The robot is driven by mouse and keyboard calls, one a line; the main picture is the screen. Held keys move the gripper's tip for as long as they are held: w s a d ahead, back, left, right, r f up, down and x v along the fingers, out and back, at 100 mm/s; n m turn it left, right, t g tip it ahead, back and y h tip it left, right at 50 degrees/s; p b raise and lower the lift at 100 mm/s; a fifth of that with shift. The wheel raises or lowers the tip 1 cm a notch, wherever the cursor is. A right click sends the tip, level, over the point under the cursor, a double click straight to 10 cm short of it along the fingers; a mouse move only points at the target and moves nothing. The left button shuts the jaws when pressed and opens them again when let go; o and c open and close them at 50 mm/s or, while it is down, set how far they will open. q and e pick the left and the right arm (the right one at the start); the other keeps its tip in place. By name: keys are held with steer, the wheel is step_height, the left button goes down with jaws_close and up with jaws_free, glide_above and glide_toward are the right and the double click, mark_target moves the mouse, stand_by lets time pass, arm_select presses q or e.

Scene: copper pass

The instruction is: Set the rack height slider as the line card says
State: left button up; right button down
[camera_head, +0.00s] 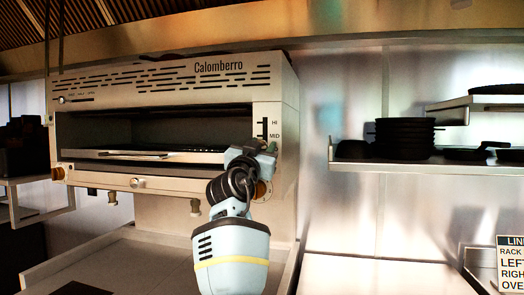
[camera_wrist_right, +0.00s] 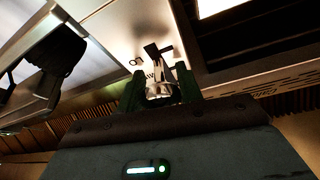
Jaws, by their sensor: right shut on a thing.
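My right gripper (camera_head: 258,150) is at this post, just below MID. In the right wrist view its fingers (camera_wrist_right: 162,90) are closed around a pale metal piece (camera_wrist_right: 163,87), which appears to be the slider's handle. My left gripper is out of view.
The grill's rack (camera_head: 140,154) sits in its open front, with knobs below. A wall shelf (camera_head: 400,165) to the right holds a stack of dark plates (camera_head: 404,138). The steel counter (camera_head: 370,275) right of the grill looks clear.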

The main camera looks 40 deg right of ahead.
mark_target(267, 127)
step_height(267, 127, up, 3)
steer(key=shift+s+r, duration=0.1)
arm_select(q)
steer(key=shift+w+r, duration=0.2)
arm_select(e)
steer(key=c, duration=1)
jaws_free()
steer(key=shift+f, duration=0.25)
steer(key=shift+o, duration=0.2)
steer(key=shift+a+f, duration=0.15)
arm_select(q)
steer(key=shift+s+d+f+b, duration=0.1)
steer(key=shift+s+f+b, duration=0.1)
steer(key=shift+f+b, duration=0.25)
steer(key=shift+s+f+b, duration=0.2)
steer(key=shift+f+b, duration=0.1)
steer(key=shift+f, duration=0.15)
arm_select(e)
steer(key=v, duration=0.7)
steer(key=shift+s+a, duration=0.15)
steer(key=shift+a, duration=0.05)
